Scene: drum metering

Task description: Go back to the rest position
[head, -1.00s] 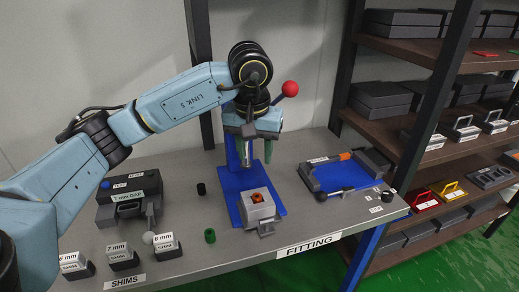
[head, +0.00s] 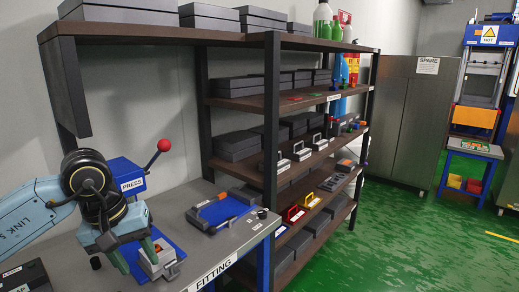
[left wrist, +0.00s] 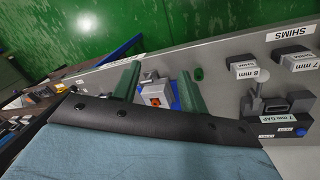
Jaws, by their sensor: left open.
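My left gripper (head: 134,256) hangs at the lower left of the head view, in front of the blue press (head: 126,172) with its red-knobbed lever (head: 163,145). Its green fingers are apart with nothing held between them. The left wrist view shows the same open gripper (left wrist: 160,80). Beyond its fingers is a grey block (left wrist: 155,88) with an orange part in it, on the press's blue base. In the head view the block (head: 166,265) is partly hidden by a finger. My right gripper is in neither view.
The fitting bench (head: 225,245) carries a blue tray (head: 222,211) right of the press. A dark shelf rack (head: 270,130) stands close beyond it. The green floor (head: 400,240) at right is open, before a grey cabinet (head: 405,125). Shim blocks (left wrist: 250,70) show in the wrist view.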

